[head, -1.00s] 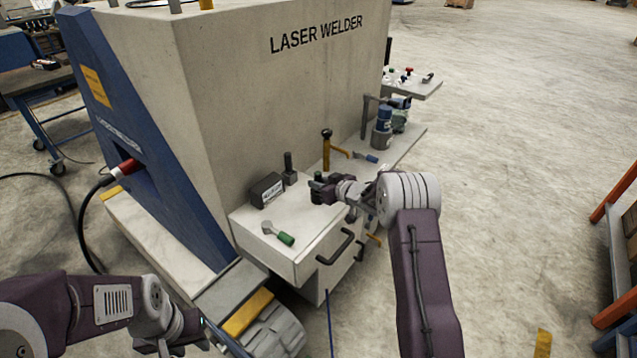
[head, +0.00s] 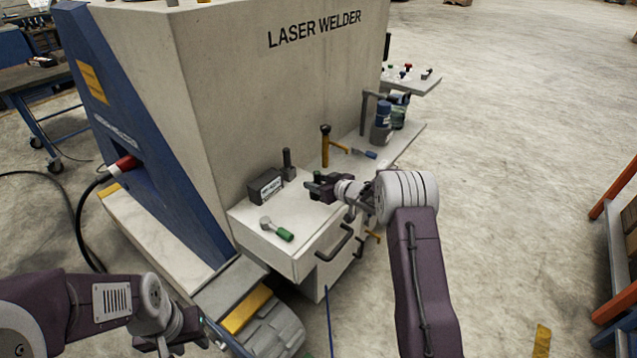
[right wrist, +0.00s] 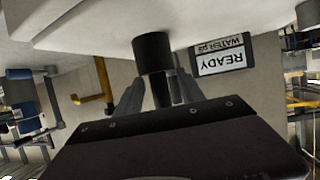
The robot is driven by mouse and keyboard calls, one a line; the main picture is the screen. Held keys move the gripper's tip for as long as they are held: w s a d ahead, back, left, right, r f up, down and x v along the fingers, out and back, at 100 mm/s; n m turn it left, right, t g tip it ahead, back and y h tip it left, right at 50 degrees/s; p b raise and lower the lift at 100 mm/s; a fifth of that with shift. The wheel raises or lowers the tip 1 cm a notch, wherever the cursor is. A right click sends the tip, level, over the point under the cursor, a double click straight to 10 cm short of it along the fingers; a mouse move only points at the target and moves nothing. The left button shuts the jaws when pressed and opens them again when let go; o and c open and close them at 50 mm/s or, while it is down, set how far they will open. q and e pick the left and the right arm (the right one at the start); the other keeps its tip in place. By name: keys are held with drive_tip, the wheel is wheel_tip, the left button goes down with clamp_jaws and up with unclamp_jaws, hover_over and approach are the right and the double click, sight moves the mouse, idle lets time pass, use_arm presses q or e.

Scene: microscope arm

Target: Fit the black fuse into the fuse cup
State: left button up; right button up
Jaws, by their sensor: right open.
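A thin black upright rod, which looks like the black fuse (head: 288,157), stands in a wider dark base (head: 289,175) on the white cabinet top. In the right wrist view, which is upside down, the wide black cylinder (right wrist: 153,53) meets the white surface and the thin rod (right wrist: 160,90) comes out of it toward me. My right gripper (head: 309,186) is open, just right of the post; its fingers (right wrist: 157,95) appear either side of the thin rod, not closed on it. I cannot tell for certain which part is the fuse cup. My left gripper (head: 180,343) is at the bottom left, its fingers unclear.
A black box labelled READY (head: 266,187) stands left of the post. A green-handled tool (head: 277,230) lies in front. A small green object (head: 317,176) shows behind my right gripper. The welder wall (head: 280,90) rises behind.

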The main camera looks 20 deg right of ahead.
drive_tip(key=v, duration=0.9)
drive_tip(key=shift+p, duration=0.3)
